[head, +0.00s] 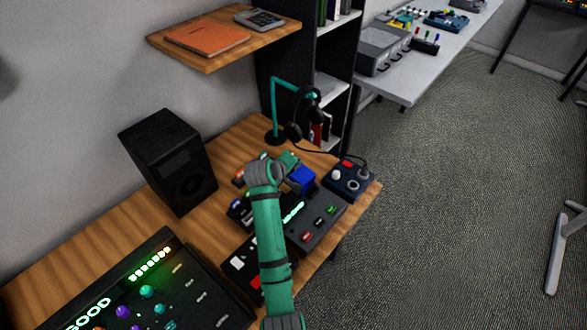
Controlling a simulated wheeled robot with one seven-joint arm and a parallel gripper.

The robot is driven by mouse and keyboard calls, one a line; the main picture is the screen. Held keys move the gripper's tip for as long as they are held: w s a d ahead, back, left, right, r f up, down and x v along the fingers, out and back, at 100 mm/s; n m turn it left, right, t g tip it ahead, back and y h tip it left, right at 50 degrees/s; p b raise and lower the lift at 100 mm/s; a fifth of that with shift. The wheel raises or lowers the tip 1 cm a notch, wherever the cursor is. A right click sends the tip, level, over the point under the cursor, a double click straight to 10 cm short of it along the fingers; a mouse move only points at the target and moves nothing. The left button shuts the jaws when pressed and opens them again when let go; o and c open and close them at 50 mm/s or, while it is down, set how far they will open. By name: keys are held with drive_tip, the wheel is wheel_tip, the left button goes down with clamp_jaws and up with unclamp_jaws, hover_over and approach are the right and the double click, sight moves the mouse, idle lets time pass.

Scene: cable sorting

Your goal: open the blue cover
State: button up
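The blue cover (301,179) shows as a small blue block at the back of a dark panel (318,222) on the wooden desk. It looks lowered, but its hinge side and exact angle are too small to tell. My green arm reaches up across the panel, and its far end is bent just left of the cover. My gripper's fingers are hidden or too small to make out there. I cannot tell whether they touch the cover.
A dark box with a red button and grey knob (348,180) stands right of the cover. A black speaker (170,160) is at left, a lit mixer (150,290) in front. A shelf (215,55) overhangs the desk.

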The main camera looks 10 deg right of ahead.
drive_tip(key=shift+a, duration=0.1)
drive_tip(key=v, duration=1)
drive_tip(key=shift+s+a+r, duration=0.15)
drive_tip(key=shift+s+r, duration=0.05)
drive_tip(key=shift+r, duration=0.1)
drive_tip(key=shift+w, duration=0.1)
